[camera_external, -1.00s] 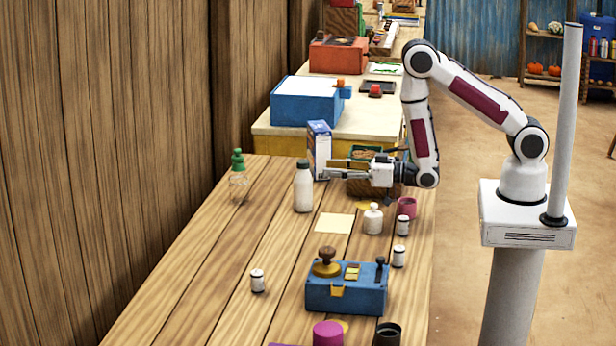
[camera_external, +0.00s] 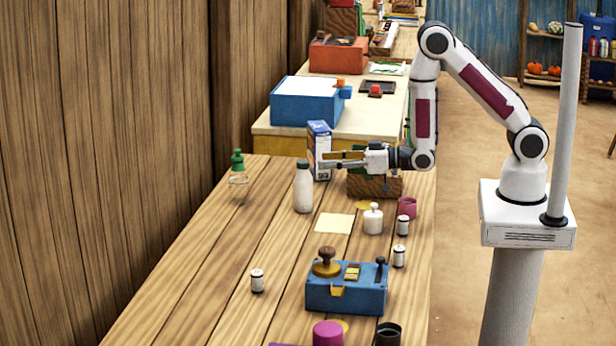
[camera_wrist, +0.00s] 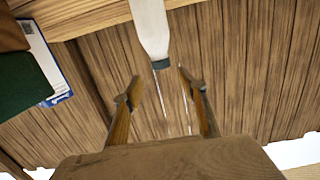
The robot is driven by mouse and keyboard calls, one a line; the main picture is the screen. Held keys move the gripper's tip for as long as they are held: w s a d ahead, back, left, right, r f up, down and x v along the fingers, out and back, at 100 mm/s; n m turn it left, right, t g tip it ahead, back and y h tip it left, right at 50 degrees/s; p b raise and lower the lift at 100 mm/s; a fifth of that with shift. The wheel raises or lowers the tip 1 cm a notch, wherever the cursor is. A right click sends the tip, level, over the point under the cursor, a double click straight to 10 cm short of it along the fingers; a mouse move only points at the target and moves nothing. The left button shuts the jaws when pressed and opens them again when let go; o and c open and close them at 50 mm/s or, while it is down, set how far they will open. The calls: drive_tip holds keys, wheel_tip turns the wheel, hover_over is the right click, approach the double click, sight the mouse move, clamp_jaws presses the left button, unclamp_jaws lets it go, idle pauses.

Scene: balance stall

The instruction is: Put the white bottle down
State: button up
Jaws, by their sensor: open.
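The white bottle (camera_external: 303,190) with a dark green cap stands upright on the wooden table (camera_external: 215,265). It also shows in the wrist view (camera_wrist: 151,28), at the top centre, with its cap (camera_wrist: 161,64) towards my fingers. My gripper (camera_external: 323,160) is to the right of the bottle, at about the height of its cap. In the wrist view the two fingers (camera_wrist: 158,85) are spread apart with nothing between their tips. The bottle appears beyond the fingertips, apart from them.
A blue-and-white carton (camera_external: 319,150) and a wooden crate (camera_external: 375,186) stand close to my gripper. A small white bottle (camera_external: 373,219), a pink cup (camera_external: 407,207) and a pale square (camera_external: 334,223) are in front. A green-capped clear bottle (camera_external: 238,180) stands left. Table between is clear.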

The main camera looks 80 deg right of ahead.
drive_tip(key=s+d+r+g, duration=0.1)
drive_tip(key=s+r+g, duration=0.5)
drive_tip(key=s+r, duration=0.6)
drive_tip(key=s+d+r+g, duration=0.1)
drive_tip(key=s+g, duration=0.1)
drive_tip(key=s, duration=0.9)
drive_tip(key=s+r+g, duration=0.2)
drive_tip(key=s+g, duration=0.1)
drive_tip(key=s, duration=0.9)
drive_tip(key=shift+d+r, duration=0.2)
drive_tip(key=shift+d, duration=0.2)
